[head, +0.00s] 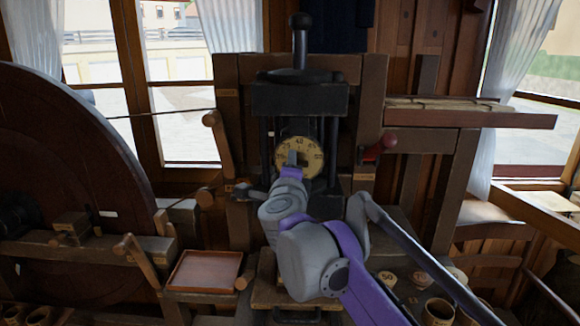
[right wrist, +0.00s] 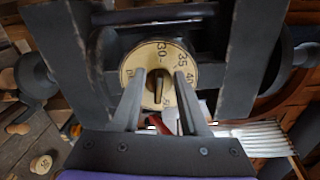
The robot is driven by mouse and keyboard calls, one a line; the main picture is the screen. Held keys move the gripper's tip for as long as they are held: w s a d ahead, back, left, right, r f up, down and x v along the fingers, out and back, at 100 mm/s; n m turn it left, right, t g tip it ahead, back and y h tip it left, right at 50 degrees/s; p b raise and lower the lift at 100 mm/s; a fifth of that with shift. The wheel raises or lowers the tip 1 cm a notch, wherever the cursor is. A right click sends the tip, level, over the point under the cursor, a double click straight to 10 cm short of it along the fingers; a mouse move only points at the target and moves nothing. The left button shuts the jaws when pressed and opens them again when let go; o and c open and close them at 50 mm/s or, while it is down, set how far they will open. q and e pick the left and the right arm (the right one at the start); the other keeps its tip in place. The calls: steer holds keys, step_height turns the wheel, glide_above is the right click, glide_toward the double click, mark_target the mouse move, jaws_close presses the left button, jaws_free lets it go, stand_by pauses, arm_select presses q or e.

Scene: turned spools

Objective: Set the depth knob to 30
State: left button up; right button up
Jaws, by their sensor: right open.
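The depth knob (head: 311,158) is a round cream dial with dark numbers on the front of the dark machine. In the right wrist view the dial (right wrist: 159,59) shows 30, 35 and 40 along its upper part, with a dark grip bar (right wrist: 158,86) at its middle. My right gripper (head: 292,160) is in front of the dial and hides part of it. In the right wrist view the open fingers (right wrist: 158,80) lie on either side of the grip bar, with gaps showing. I cannot tell which number is set. My left gripper is not in view.
The dark press frame (head: 300,98) surrounds the dial. A large dark wheel (head: 70,180) fills the left. A shallow tray (head: 204,271) is at lower left.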

steer(key=s+b, duration=0.1)
steer(key=s, duration=0.9)
steer(key=shift+s, duration=0.4)
